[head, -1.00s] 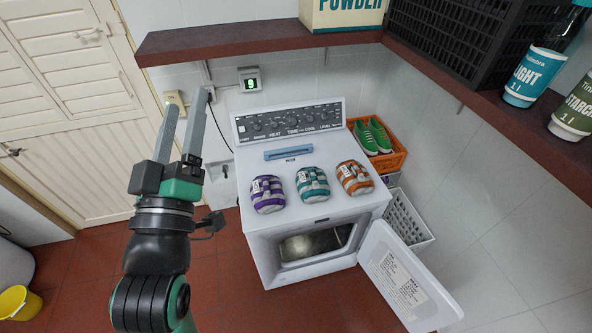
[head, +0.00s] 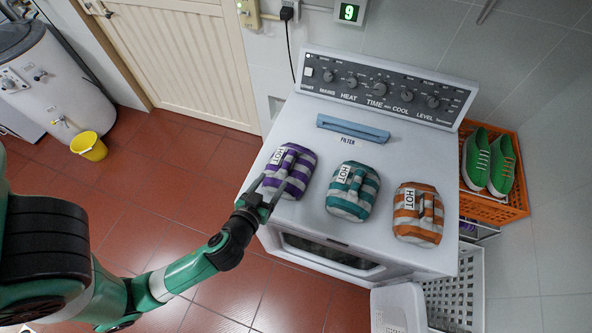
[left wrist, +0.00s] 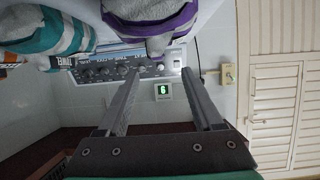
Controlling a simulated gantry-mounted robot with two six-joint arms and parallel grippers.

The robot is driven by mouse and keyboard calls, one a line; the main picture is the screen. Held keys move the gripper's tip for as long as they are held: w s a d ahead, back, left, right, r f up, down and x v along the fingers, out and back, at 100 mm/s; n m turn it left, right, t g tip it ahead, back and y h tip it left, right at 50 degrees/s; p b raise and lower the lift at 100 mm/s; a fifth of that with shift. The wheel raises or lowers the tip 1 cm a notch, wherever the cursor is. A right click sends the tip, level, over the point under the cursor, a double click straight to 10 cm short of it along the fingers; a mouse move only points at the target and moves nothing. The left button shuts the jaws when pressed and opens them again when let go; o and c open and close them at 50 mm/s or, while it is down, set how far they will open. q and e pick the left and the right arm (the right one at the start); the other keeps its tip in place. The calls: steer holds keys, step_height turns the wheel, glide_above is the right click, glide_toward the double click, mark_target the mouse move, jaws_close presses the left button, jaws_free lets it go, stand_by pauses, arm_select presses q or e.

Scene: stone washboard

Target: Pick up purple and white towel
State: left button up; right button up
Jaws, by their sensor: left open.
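The purple and white towel (head: 289,171) is a rolled, striped bundle with a HOT tag, lying at the left of the white dryer's top (head: 330,225). My left gripper (head: 270,192) is open, with its fingers at the towel's lower left edge; I cannot tell whether they touch it. In the left wrist view, which is upside down, the open gripper (left wrist: 160,72) points toward the towel (left wrist: 150,18) at the top, with nothing visible between the fingers. The right gripper is not in view.
Teal (head: 352,190) and orange (head: 418,213) towels lie to the right on the dryer. A blue filter handle (head: 353,129) is behind them. Green shoes (head: 488,162) sit in an orange crate (head: 495,202).

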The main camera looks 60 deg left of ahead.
mark_target(288, 161)
arm_select(q)
steer(key=x, duration=1.2)
steer(key=shift+w+d+r+p, duration=0.1)
steer(key=shift+w+r+p, duration=0.3)
steer(key=shift+w, duration=0.05)
jaws_close()
steer(key=shift+r, duration=0.1)
stand_by(0.8)
